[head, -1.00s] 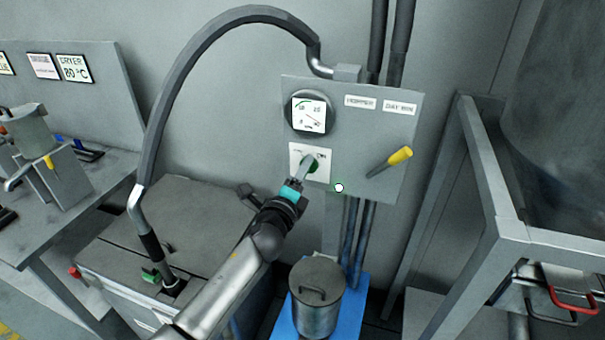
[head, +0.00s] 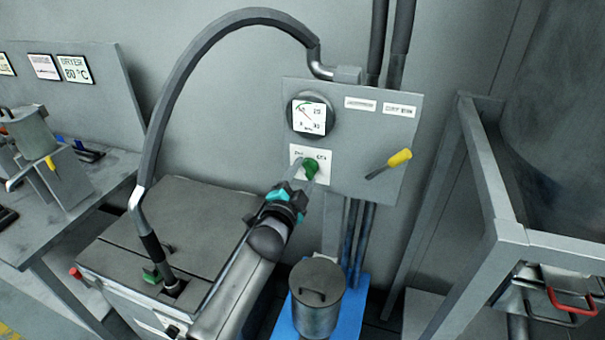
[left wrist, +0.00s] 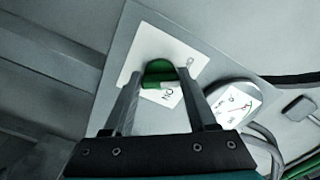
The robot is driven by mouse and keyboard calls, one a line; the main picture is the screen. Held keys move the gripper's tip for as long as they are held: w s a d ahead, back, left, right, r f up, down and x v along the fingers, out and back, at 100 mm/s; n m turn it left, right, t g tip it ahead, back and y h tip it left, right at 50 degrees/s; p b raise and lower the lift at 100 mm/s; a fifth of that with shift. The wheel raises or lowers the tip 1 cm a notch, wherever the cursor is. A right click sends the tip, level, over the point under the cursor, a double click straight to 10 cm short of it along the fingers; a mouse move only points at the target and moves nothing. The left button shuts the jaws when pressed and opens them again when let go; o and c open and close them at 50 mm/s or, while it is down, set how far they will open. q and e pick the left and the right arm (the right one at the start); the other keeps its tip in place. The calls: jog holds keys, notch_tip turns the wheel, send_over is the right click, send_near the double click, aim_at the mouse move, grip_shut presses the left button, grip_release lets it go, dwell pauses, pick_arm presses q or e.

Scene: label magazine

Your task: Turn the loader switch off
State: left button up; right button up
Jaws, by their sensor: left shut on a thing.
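The loader switch is a green knob (head: 311,168) on a white plate (head: 325,153) with small lettering at its upper left and upper right, on a grey wall panel (head: 345,135). My left gripper (head: 305,172) reaches up from below, its two fingers on either side of the knob, shut on it. In the left wrist view the green knob (left wrist: 158,72) sits between the fingertips (left wrist: 160,78), with the word "ON" readable beside it. The exact angle of the knob is partly hidden by the fingers. My right gripper is not in view.
A round gauge (head: 310,118) is just above the switch. A yellow-handled lever (head: 398,158) is to its right. A thick grey hose (head: 165,105) arches on the left. A lidded metal pot (head: 317,299) stands below, and a metal frame (head: 500,215) is at the right.

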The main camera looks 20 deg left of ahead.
pick_arm(q)
jog(key=shift+n, duration=1.2)
jog(key=o, duration=1.4)
jog(key=shift+c, duration=0.2)
jog(key=shift+s, duration=0.15)
jog(key=s, duration=1.5)
jog(key=shift+a+p, duration=0.2)
jog(key=shift+p, duration=0.15)
